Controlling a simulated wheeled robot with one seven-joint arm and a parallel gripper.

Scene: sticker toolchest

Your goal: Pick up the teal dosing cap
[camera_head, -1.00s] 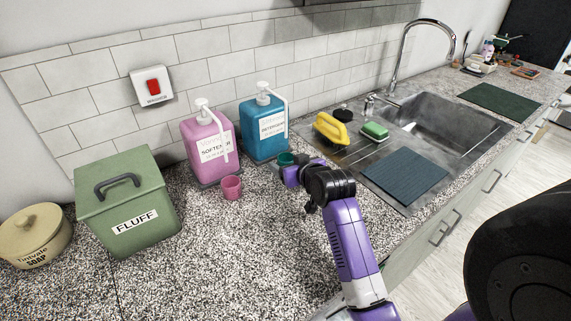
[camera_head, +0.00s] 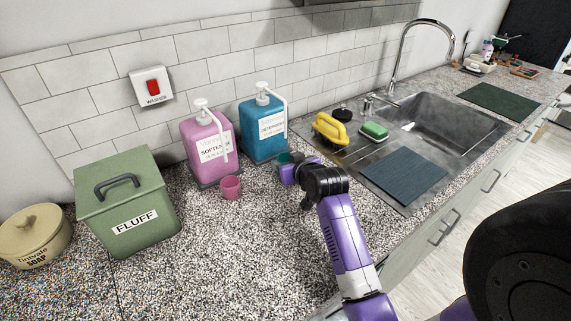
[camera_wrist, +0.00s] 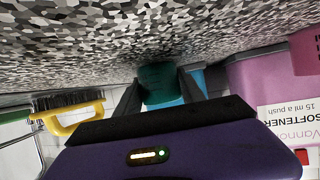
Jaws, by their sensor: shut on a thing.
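The teal dosing cap (camera_head: 284,158) is a small cup in front of the blue detergent dispenser (camera_head: 263,130), partly hidden by my gripper (camera_head: 288,166). In the wrist view the cap (camera_wrist: 158,84) sits between the two dark fingers of my gripper (camera_wrist: 158,92), which are shut on it from both sides. The cap is close to the speckled counter; I cannot tell if it touches it. The blue dispenser (camera_wrist: 192,82) shows behind the cap in the wrist view.
A pink cup (camera_head: 231,187) stands left of my gripper, before the pink softener dispenser (camera_head: 209,148). A green FLUFF bin (camera_head: 130,205) and a cream soap pot (camera_head: 33,238) stand further left. A yellow brush (camera_head: 331,130) and the sink lie right. The front counter is clear.

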